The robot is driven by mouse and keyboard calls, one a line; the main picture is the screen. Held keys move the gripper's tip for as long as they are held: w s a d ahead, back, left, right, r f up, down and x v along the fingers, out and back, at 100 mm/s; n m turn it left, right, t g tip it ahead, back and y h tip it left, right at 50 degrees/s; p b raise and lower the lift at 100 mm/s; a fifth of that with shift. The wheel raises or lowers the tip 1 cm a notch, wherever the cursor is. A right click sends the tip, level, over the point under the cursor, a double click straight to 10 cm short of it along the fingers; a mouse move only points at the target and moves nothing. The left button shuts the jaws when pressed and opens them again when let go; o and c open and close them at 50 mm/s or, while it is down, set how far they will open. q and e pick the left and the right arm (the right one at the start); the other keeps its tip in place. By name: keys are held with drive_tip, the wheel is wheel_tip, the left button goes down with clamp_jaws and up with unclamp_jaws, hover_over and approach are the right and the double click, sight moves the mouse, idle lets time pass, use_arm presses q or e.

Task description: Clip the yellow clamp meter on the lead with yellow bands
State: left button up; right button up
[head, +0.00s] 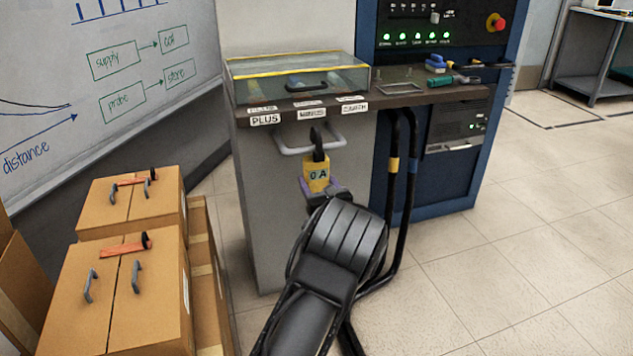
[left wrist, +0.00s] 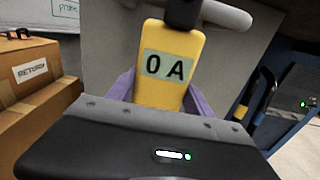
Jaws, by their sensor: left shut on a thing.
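The yellow clamp meter (head: 318,177) is upright in front of the grey pedestal, its display reading "0 A" and its black jaw at the top. My left gripper (head: 319,190) is shut on its body; the purple fingers show on both sides of the meter (left wrist: 169,65) in the left wrist view. The lead with the yellow band (head: 393,165) hangs from the bench edge, to the right of the meter and apart from it. The yellow band also shows at the right of the left wrist view (left wrist: 241,112). My right gripper is not in view.
A grey handle (head: 284,151) juts from the pedestal beside the meter's jaw. A second black lead with a blue band (head: 412,165) hangs just right of the first. Cardboard boxes (head: 120,290) stand at the left. The floor at right is clear.

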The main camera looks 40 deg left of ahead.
use_arm(q)
drive_tip(key=shift+p+v, duration=1.4)
drive_tip(key=shift+v, duration=2.25)
drive_tip(key=shift+r, duration=0.15)
drive_tip(key=s+d+r+m+t+h, duration=0.1)
drive_tip(key=d+r+m+t+h, duration=0.1)
drive_tip(key=d, duration=0.7)
drive_tip(key=s+d+r+m+t+h, duration=0.2)
drive_tip(key=d+r+m+h, duration=0.1)
drive_tip(key=d, duration=0.6)
drive_tip(key=s+d+r+m+t+h, duration=0.1)
drive_tip(key=d+r+h, duration=0.3)
drive_tip(key=d, duration=0.5)
drive_tip(key=shift+s+d+m+t+h, duration=0.25)
drive_tip(key=shift+s+m+t+h, duration=0.05)
drive_tip(key=shift+m+t, duration=0.55)
